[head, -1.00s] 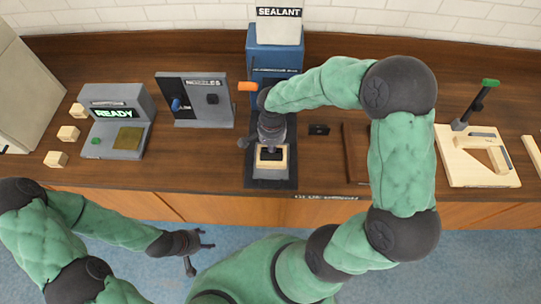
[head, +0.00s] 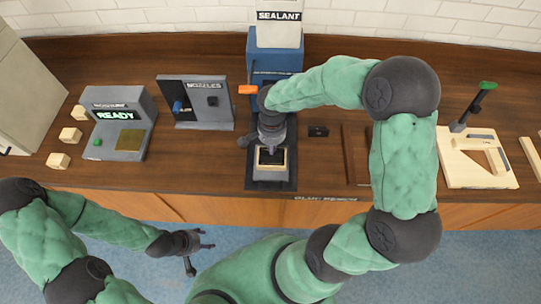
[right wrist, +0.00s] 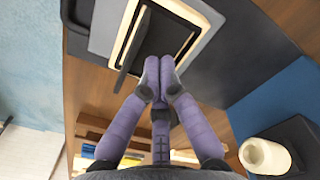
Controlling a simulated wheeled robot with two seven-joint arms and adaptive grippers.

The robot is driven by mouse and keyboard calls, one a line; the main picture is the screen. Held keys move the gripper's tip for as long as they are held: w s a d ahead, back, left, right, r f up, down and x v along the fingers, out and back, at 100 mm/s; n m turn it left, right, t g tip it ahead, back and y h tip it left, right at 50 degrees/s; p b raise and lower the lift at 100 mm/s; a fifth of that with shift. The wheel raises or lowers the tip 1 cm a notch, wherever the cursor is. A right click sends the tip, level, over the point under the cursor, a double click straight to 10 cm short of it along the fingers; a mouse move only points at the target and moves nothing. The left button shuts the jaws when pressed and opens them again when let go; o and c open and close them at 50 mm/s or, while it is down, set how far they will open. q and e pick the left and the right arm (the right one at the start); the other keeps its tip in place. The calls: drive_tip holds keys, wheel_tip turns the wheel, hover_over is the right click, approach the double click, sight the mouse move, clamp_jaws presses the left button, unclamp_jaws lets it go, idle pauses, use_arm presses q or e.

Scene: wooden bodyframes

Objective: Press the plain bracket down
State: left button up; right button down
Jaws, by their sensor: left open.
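A light wooden frame (head: 271,173) sits on the dark base of the sealant station, and it also shows in the right wrist view (right wrist: 128,35). A dark piece (head: 271,156), seemingly the plain bracket, lies within the frame; in the right wrist view it shows as a dark plate (right wrist: 170,36) with a raised strip along its left side. My left gripper (head: 202,240) is open and empty in front of the bench.
The blue sealant station (head: 270,52) with an orange-tipped handle (head: 248,89) stands behind my right gripper. A nozzle stand (head: 203,105) and a READY box (head: 117,125) are to the left. A wooden fixture with a green-tipped lever (head: 480,155) is at right.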

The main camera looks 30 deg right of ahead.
drive_tip(key=shift+r+p, duration=1.45)
drive_tip(key=shift+r, duration=1.1)
use_arm(q)
wheel_tip(320, 180, up, 3)
drive_tip(key=shift+r, duration=0.1)
